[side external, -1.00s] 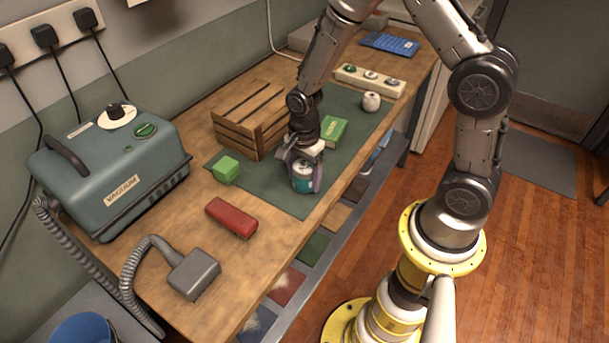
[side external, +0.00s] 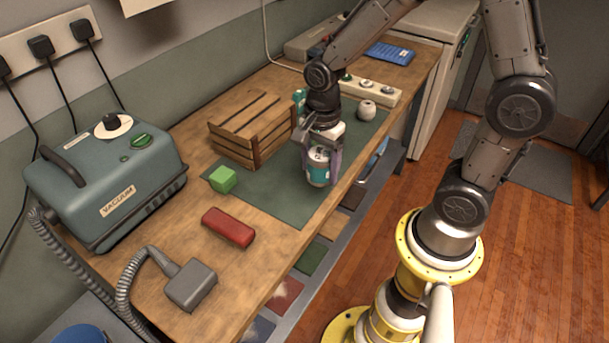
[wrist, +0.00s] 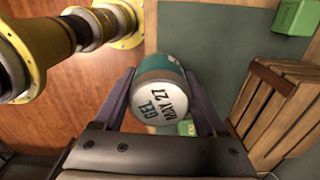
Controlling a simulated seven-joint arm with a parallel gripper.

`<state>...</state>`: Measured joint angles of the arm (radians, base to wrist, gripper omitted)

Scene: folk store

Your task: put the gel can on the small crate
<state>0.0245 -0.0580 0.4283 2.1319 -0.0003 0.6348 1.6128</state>
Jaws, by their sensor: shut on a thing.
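The gel can (side external: 318,167) is a teal and white can with a dark label. My gripper (side external: 321,165) is shut on it, with one finger on each side. In the wrist view the can's white end reads "GEL MAY 27" (wrist: 158,101). The can appears held just above the green mat (side external: 270,200), near its front edge. The small crate (side external: 233,148) is slatted brown wood and stands left of my gripper, at the back of the mat. It also shows at the right of the wrist view (wrist: 262,92). Its slatted top looks bare.
A green cube (side external: 222,180) lies before the crate, and a red block (side external: 228,227) is nearer. A white round pot (side external: 366,110) and a knobbed strip (side external: 369,89) stand behind. The vacuum unit (side external: 105,175) fills the left. A small teal item (side external: 299,98) shows beyond the crate.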

